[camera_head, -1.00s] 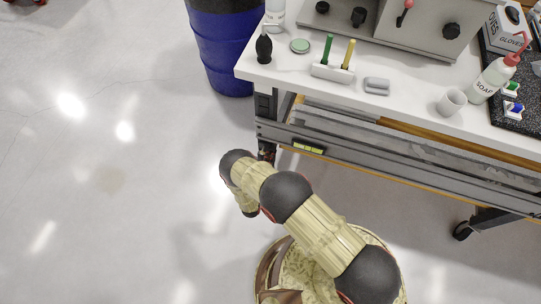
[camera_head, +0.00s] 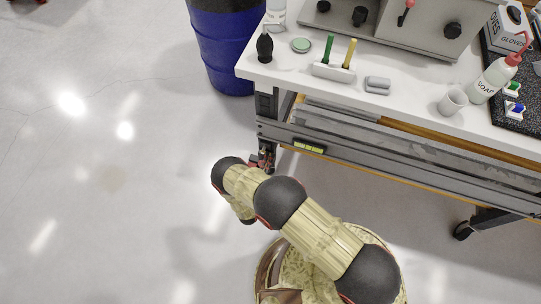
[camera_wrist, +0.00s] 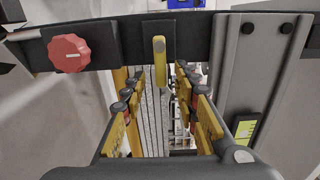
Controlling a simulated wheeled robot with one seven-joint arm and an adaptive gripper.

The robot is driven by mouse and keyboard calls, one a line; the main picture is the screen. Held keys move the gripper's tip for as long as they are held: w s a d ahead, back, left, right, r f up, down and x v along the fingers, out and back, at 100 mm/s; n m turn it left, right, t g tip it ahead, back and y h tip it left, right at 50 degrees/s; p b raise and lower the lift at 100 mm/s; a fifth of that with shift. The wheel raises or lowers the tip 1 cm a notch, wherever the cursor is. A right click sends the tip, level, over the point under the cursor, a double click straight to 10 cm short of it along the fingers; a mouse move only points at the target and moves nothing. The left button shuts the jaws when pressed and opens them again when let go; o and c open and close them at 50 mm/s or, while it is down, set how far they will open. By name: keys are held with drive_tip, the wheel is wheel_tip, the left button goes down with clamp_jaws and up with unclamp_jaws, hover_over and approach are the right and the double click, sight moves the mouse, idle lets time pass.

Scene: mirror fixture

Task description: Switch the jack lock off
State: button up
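In the wrist view a dark crossbar carries a yellow lever (camera_wrist: 159,48), hanging straight down, and a round red knob (camera_wrist: 70,52) with a pale mark to its left. No label shows which of these is the jack lock. My gripper (camera_wrist: 158,85) is open, with one finger on each side of the picture and the yellow lever between and beyond them. Nothing is visibly held. In the head view my gripper (camera_head: 262,161) is small and partly hidden, beside the workbench's left leg. The lever and knob cannot be made out there.
The white workbench (camera_head: 420,112) stands above and right of my gripper, with bottles, a cup and a tool holder on top. Its grey lower rail (camera_head: 400,165) runs rightward. A blue barrel (camera_head: 222,50) stands behind left. The floor (camera_head: 100,190) at left is clear.

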drive_tip(key=v, duration=0.8)
drive_tip(key=shift+s, duration=0.2)
drive_tip(key=shift+a, duration=0.1)
